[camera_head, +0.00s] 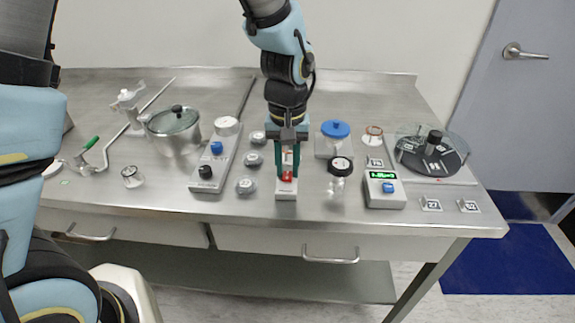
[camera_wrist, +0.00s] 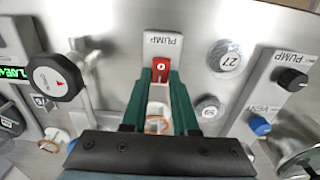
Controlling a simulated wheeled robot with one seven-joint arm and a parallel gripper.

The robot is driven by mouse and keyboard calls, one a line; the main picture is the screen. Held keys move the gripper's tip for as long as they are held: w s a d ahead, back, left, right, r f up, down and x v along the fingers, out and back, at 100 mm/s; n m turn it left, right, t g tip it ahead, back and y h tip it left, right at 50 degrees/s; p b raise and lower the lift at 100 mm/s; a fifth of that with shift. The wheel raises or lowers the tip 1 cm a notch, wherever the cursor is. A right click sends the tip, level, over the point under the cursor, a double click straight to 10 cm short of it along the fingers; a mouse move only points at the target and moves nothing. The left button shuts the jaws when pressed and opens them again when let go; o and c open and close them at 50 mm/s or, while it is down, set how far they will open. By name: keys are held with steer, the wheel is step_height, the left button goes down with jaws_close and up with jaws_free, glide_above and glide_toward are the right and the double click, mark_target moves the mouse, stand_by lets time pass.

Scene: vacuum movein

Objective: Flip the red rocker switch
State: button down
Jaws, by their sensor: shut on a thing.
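The red rocker switch (camera_head: 287,177) sits on a small pale box labelled PUMP (camera_head: 286,193) near the front middle of the steel table. In the wrist view the red rocker (camera_wrist: 161,69) shows a white mark, with the PUMP plate (camera_wrist: 162,44) beyond it. My gripper (camera_head: 287,170) points down over the box. Its two green fingers (camera_wrist: 160,82) are shut at the near edge of the rocker, one on each side. The fingers hide part of the rocker's near end.
A grey panel with black and blue knobs (camera_head: 209,172) and several numbered round pieces (camera_head: 246,186) stand to the left. The front table edge lies just before the switch.

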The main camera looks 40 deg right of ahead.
steer(key=b, duration=0.2)
steer(key=t+h+b, duration=0.1)
steer(key=shift+s+a+f+b, duration=0.1)
steer(key=shift+s+f+b, duration=0.1)
steer(key=shift+f+b, duration=0.15)
steer(key=t+h+b, duration=0.1)
steer(key=b, duration=0.4)
steer(key=shift+s+a+r+t, duration=0.1)
steer(key=shift+s+t, duration=0.05)
steer(key=shift+t, duration=0.25)
steer(key=shift+h+b, duration=0.3)
steer(key=shift+b, duration=0.35)
steer(key=shift+r+b, duration=0.1)
steer(key=shift+b, duration=0.4)
steer(key=shift+a+r+t+b, duration=0.1)
steer(key=shift+r+t+b, duration=0.15)
steer(key=shift+t+b, duration=0.15)
steer(key=c, duration=0.7)
jaws_free()
